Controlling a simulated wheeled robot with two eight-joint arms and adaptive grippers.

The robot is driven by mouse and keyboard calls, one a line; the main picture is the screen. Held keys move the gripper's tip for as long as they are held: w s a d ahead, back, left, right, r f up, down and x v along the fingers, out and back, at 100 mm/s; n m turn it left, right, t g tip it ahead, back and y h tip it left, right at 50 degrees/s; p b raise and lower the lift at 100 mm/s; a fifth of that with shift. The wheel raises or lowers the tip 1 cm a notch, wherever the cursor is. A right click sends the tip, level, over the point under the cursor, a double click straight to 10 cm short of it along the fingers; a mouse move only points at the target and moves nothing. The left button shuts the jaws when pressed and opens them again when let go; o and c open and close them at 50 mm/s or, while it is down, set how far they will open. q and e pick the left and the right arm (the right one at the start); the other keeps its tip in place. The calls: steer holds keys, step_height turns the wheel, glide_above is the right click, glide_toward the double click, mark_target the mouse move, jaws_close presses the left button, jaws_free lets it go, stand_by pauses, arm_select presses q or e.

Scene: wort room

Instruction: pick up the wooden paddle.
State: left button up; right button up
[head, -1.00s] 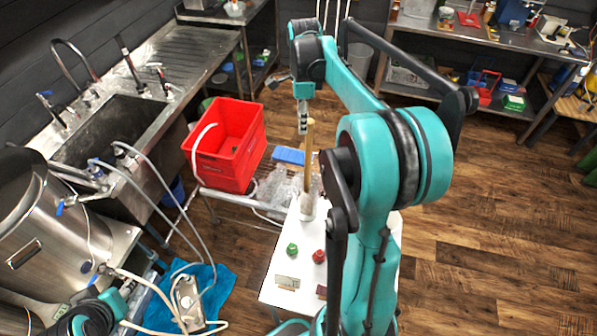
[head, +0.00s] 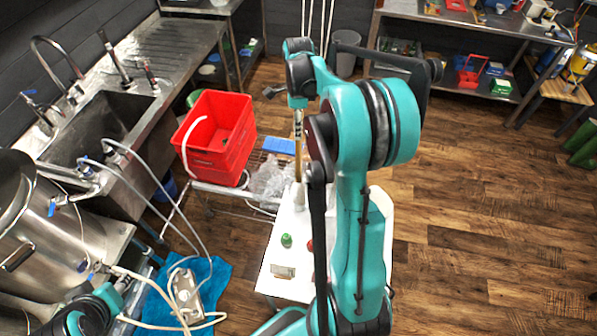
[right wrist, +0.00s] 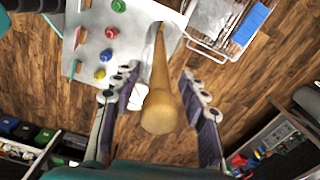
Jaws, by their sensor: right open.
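The wooden paddle (head: 298,168) stands upright at the far end of a white-topped table, its foot in or behind a pale holder (head: 299,196). My right gripper (head: 298,122) points down at the paddle's upper end, partly hidden by my arm. In the right wrist view the paddle's rounded end (right wrist: 160,110) lies between the two open fingers of the right gripper (right wrist: 160,125), with a gap on each side. Part of my left arm shows at the lower left of the head view; its gripper is not visible.
A red crate (head: 222,135) stands on a wire cart beside the table, with a blue block (head: 279,146) nearby. Coloured knobs, one of them green (head: 287,240), sit on the white tabletop (head: 268,262).

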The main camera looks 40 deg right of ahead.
jaws_close()
steer(key=shift+r, duration=0.15)
